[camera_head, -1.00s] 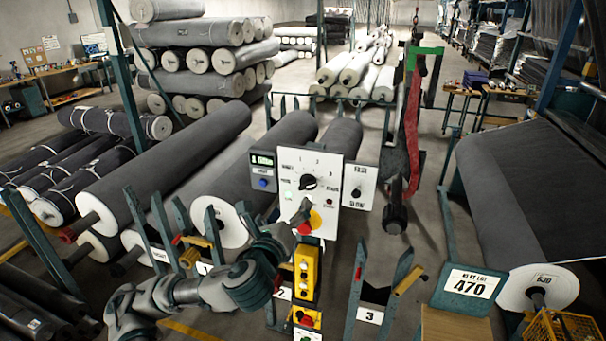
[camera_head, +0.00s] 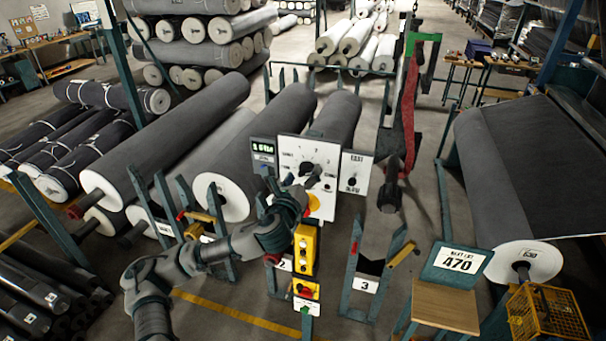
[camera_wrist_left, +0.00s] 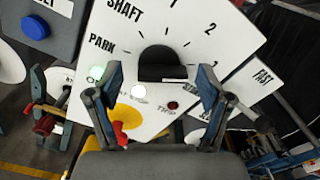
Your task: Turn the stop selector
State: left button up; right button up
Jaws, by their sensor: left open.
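The stop selector is a black knob (camera_head: 306,170) on a white panel (camera_head: 324,151) with printed positions around it. In the left wrist view the knob (camera_wrist_left: 163,62) shows near the middle, beside the printed words SHAFT and PARK and the numbers 1 and 2. My left gripper (camera_head: 306,184) is in front of the panel and partly covers it. In the left wrist view my left gripper (camera_wrist_left: 160,80) is open, with one finger to each side of the knob's lower part. Contact cannot be told. My right gripper is not in view.
A grey box with a blue button (camera_wrist_left: 36,27) is left of the panel. A smaller white FAST panel (camera_head: 354,171) is right of it. A yellow control box (camera_head: 305,249) stands below.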

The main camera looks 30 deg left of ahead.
pick_arm(q)
jog(key=shift+d, duration=0.1)
jog(key=c, duration=1.2)
jog(key=shift+o, duration=0.2)
jog(key=n, duration=0.5)
jog(key=shift+f+n, duration=0.1)
jog(key=shift+n, duration=0.2)
jog(key=n, duration=0.6)
jog(key=shift+a+f+b, duration=0.15)
jog(key=shift+a+b, duration=0.05)
jog(key=shift+b, duration=0.2)
jog(key=n, duration=0.6)
jog(key=shift+f+n, duration=0.25)
jog(key=shift+n, duration=0.15)
jog(key=n, duration=0.5)
jog(key=shift+f+p, duration=0.2)
jog(key=shift+p, duration=0.15)
